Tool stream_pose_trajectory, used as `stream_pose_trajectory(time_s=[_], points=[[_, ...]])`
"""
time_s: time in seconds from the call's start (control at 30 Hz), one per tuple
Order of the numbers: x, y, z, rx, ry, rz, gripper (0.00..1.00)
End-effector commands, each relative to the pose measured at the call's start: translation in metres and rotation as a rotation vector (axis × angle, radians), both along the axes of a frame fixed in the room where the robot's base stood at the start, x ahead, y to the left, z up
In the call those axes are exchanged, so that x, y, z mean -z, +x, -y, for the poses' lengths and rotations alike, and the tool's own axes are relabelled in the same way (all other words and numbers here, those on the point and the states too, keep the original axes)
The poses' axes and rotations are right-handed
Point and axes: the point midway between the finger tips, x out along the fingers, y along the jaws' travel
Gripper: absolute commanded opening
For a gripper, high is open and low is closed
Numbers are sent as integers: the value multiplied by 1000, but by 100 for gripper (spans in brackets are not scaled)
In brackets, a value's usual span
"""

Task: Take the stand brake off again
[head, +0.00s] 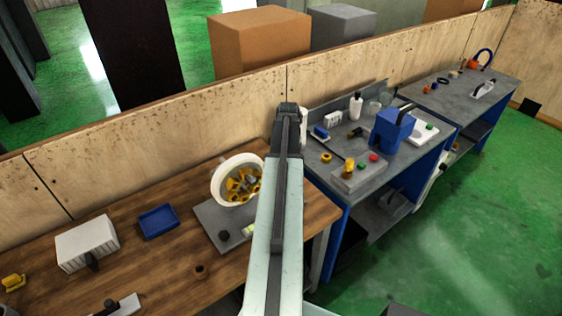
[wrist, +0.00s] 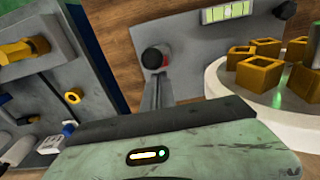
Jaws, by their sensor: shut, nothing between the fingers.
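A round black knob with a red patch (wrist: 153,58) stands on the grey stand plate (wrist: 190,50) in the wrist view; I take it for the stand brake. My gripper (wrist: 156,78) is shut and empty, its tips just in front of the knob in the picture; I cannot tell whether they touch. In the head view my arm hides the gripper and that knob. The stand plate (head: 212,226) carries a tilted white bowl (head: 226,178) with several yellow parts, a dark knob (head: 223,235) and a pale green level (head: 249,230).
The bowl's rim (wrist: 225,95) and yellow blocks (wrist: 262,47) are close on the right in the wrist view. A blue tray (head: 158,221) and white box (head: 87,243) lie left on the wooden bench. A second bench with a blue device (head: 393,132) stands to the right.

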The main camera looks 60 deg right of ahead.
Motion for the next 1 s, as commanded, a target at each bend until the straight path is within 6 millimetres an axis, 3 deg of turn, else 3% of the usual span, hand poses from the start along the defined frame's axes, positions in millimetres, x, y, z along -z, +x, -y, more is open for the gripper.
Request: stream_pose_trajectory(time_s=[0.3, 0.7, 1.0], points=[[0, -2, -1, 1, -4, 10, 0], [12, -38, -23, 4, -151, 274, 0], [12, -46, -25, 1, -151, 276, 0]])
